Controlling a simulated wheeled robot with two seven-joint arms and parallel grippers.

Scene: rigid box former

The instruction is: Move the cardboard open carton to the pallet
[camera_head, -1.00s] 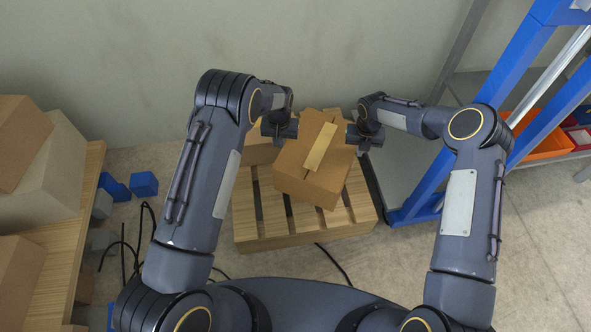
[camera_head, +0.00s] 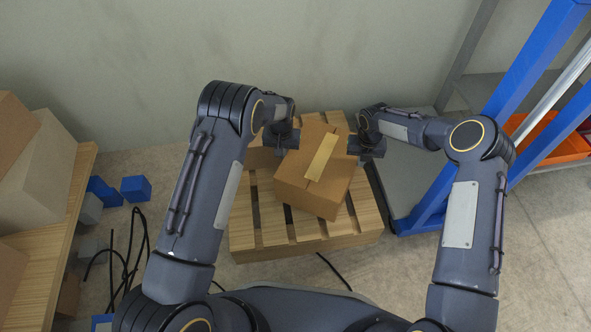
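The brown cardboard carton (camera_head: 304,188) with a pale tape strip is tilted in the view, over the slatted wooden pallet (camera_head: 247,224). My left gripper (camera_head: 284,138) is at its upper left side and my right gripper (camera_head: 366,146) is at its upper right side. The fingers are small and partly hidden, so I cannot tell whether they are open or shut. I cannot tell whether the carton's underside touches the slats. The carton hides the middle of the pallet.
Another cardboard box (camera_head: 260,158) stands on the pallet's back left, close behind the carton. A blue-framed shelf (camera_head: 430,208) with an orange bin (camera_head: 553,150) is close on the right. A wooden table (camera_head: 40,255) with cartons is at left. Blue blocks (camera_head: 136,188) and black cables lie on the floor.

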